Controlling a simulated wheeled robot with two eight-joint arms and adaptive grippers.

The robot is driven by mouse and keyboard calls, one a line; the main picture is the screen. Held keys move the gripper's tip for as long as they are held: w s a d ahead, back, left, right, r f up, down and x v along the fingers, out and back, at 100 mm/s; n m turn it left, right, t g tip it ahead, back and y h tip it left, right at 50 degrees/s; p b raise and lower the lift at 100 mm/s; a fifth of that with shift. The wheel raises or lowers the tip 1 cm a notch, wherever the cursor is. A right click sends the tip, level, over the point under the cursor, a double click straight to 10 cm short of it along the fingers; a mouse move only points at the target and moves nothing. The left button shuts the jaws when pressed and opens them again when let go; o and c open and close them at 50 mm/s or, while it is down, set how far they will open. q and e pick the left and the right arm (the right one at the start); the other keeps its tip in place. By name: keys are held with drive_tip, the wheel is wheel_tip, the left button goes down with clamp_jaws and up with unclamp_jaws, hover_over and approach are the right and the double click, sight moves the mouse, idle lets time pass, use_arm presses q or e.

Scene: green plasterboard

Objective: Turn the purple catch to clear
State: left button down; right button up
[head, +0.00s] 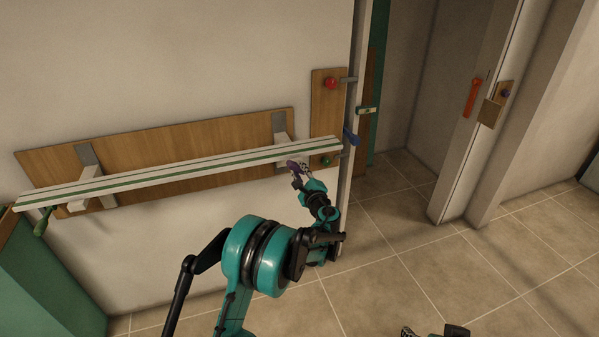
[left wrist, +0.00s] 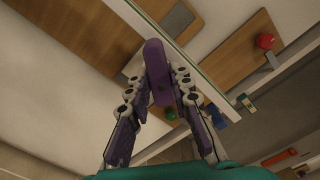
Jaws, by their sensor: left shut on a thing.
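The purple catch (head: 292,165) is near the right end of the white bar with a green stripe (head: 180,174), just below it. In the left wrist view the catch (left wrist: 155,60) is a long, rounded purple piece reaching past the fingertips towards the bar (left wrist: 205,80). My left gripper (head: 297,171) is shut on the catch, with one finger on each side; the left wrist view also shows the gripper (left wrist: 157,82). The catch's pivot is hidden. A dark part at the bottom edge of the head view looks like my right gripper (head: 432,331); its jaws are unclear.
The bar lies across brackets on a wooden wall board (head: 190,137). A smaller board has a red knob (head: 330,83) and a green knob (head: 324,160). A blue handle (head: 351,137) is at the doorway edge. A green box (head: 45,285) stands left. Tiled floor is clear right.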

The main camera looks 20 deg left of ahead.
use_arm(q)
drive_tip(key=shift+n, duration=0.5)
drive_tip(key=c, duration=1.3)
unclamp_jaws()
drive_tip(key=shift+c, duration=0.2)
drive_tip(key=v, duration=1.2)
